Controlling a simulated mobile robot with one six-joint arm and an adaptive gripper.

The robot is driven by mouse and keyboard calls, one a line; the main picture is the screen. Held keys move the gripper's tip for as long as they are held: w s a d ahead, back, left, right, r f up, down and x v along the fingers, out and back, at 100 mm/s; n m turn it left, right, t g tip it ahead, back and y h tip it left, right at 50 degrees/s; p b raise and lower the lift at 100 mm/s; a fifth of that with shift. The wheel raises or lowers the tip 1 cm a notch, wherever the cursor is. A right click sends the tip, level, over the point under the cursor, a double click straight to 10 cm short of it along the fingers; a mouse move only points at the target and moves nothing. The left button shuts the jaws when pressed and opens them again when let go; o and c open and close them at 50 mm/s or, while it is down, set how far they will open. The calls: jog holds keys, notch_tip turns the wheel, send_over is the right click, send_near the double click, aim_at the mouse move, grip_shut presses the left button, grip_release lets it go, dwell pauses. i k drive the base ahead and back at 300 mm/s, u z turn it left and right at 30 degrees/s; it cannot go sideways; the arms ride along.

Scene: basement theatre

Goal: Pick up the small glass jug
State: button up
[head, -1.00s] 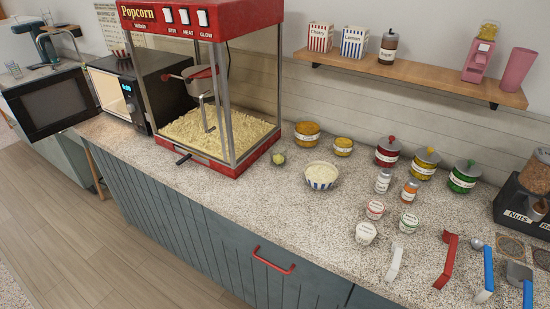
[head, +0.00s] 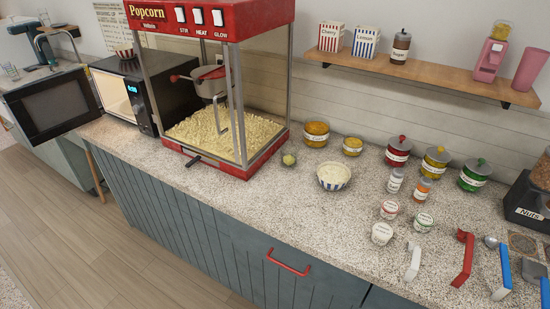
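I cannot clearly make out a small glass jug in the head view. A small pale green, rounded item (head: 289,160) sits on the counter beside the popcorn machine's right corner; it is too small to tell what it is. Some small clear glassware (head: 12,72) stands at the far left by the sink, also too small to tell. My gripper is not in view.
A red popcorn machine (head: 230,168) stands on the speckled counter (head: 270,205). A microwave with its door (head: 48,104) open is left of it. Several lidded jars, a striped bowl (head: 333,177) and scoops stand right. A wooden shelf (head: 420,72) hangs above. Floor (head: 90,235) is clear.

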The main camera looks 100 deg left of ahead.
aim_at(289, 152)
jog(key=z, duration=0.1)
jog(key=k, duration=0.15)
jog(key=u, duration=2.5)
jog(key=k, duration=0.55)
jog(key=z, duration=0.15)
jog(key=i, duration=0.35)
